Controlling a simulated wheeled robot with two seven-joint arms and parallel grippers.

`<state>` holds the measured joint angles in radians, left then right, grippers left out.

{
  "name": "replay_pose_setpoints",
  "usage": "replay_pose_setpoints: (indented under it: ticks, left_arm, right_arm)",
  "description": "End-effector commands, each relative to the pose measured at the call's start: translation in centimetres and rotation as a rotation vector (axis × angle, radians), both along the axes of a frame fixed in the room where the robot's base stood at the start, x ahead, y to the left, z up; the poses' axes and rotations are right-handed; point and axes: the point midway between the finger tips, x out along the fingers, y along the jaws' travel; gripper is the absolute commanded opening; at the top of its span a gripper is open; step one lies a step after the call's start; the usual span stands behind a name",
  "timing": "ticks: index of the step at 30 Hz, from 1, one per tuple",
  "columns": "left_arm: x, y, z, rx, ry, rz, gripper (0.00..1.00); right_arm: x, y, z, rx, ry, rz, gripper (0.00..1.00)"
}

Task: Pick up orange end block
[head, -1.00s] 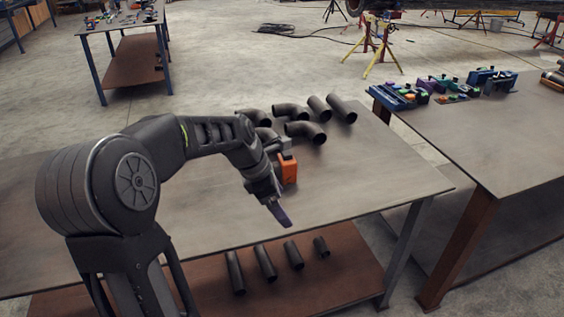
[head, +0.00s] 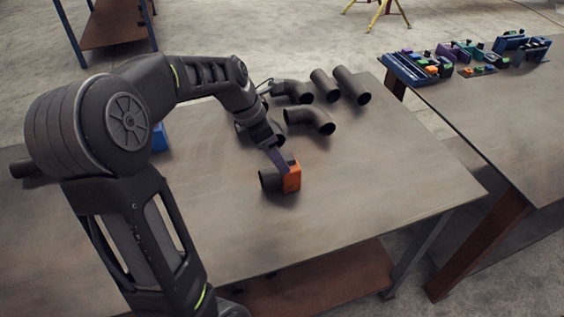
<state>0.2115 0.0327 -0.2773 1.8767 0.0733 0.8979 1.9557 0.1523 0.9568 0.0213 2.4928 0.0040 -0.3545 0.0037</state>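The orange end block (head: 293,179) sits on the near part of the table, at the end of a short dark pipe piece (head: 269,180). A small grey part stands on top of the block. My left gripper (head: 280,160) reaches down from behind, with a dark purple finger at the block's upper left side. Whether it touches the block is unclear, and its other finger cannot be made out. My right gripper is not in the head view.
Several dark pipes and elbows (head: 310,120) lie behind the block. A blue object (head: 160,138) is partly hidden behind my arm. Another table (head: 500,130) at the right holds coloured clamps. The table's right front is clear.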

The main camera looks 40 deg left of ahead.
Motion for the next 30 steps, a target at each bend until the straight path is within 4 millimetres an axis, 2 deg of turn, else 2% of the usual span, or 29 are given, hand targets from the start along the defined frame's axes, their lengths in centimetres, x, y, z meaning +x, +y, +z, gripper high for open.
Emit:
replay_pose_setpoints:
  ticks: [8, 16, 26, 30]
  left_arm:
    - [0.0, 0.0, 0.0, 0.0, 0.0, 0.0, 0.89]
    - [0.7, -0.5, -2.2, 0.0, 0.001, -0.001, 0.89]
    - [0.8, -0.6, -2.5, 0.0, 0.0, -0.001, 0.89]
    - [1.1, -1.0, -3.4, -0.002, 0.004, -0.001, 0.89]
  right_arm:
    - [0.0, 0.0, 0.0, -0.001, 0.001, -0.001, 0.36]
    - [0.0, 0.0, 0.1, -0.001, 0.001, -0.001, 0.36]
    - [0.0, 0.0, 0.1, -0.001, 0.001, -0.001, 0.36]
    - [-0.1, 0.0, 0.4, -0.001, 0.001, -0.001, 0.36]
